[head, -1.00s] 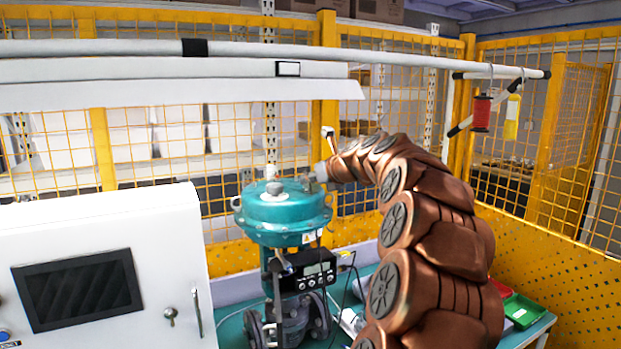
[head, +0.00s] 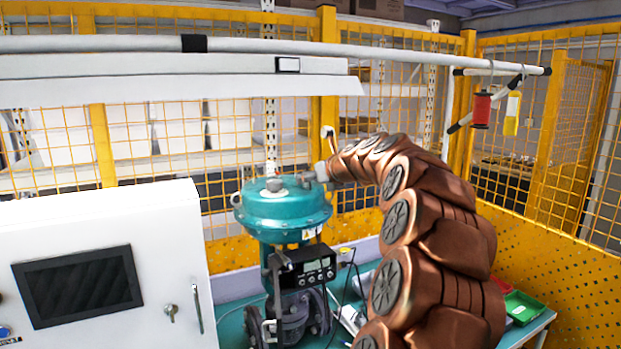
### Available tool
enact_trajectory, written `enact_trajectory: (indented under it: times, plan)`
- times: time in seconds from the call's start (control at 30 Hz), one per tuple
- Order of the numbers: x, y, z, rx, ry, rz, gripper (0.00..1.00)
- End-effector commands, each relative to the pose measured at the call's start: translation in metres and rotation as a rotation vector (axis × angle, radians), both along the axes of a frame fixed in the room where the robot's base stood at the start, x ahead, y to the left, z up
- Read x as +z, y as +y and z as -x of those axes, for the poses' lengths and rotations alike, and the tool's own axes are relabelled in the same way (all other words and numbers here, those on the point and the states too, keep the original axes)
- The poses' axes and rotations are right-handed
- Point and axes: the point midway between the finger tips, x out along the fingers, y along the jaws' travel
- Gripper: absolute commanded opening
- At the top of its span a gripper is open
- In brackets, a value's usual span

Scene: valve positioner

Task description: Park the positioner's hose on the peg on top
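The valve unit has a teal round actuator (head: 283,212) on top. A dark positioner box (head: 308,268) with a small display is mounted below it. A short grey knob-like stub (head: 274,185) stands on the actuator's top; I cannot tell if it is the peg. My gripper (head: 307,181) is small in the head view, at the right part of the actuator's top, beside the stub. Its fingers are too small to read, and I cannot tell whether it holds anything. Thin dark lines (head: 357,283) run down right of the positioner; I cannot tell which is the hose.
A white cabinet (head: 105,265) with a dark screen stands at left. A pale horizontal rail (head: 390,57) crosses above, with a red spool (head: 481,109) and yellow tag (head: 512,114) hanging at right. A green tray (head: 524,307) lies on the bench at right. Yellow mesh fencing (head: 400,100) stands behind.

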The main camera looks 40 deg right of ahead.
Motion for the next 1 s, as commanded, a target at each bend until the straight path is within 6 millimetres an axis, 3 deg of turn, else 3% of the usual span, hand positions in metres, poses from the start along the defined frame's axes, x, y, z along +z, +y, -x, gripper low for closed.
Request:
enact_trajectory:
  times: [0.3,0.47,1.0]
  plan:
    - [0.0,0.0,0.001,0.0,0.0,0.0,0.49]
    - [0.005,0.001,0.011,-0.001,-0.001,0.001,0.49]
    - [0.039,0.019,0.092,-0.001,0.0,0.0,0.49]
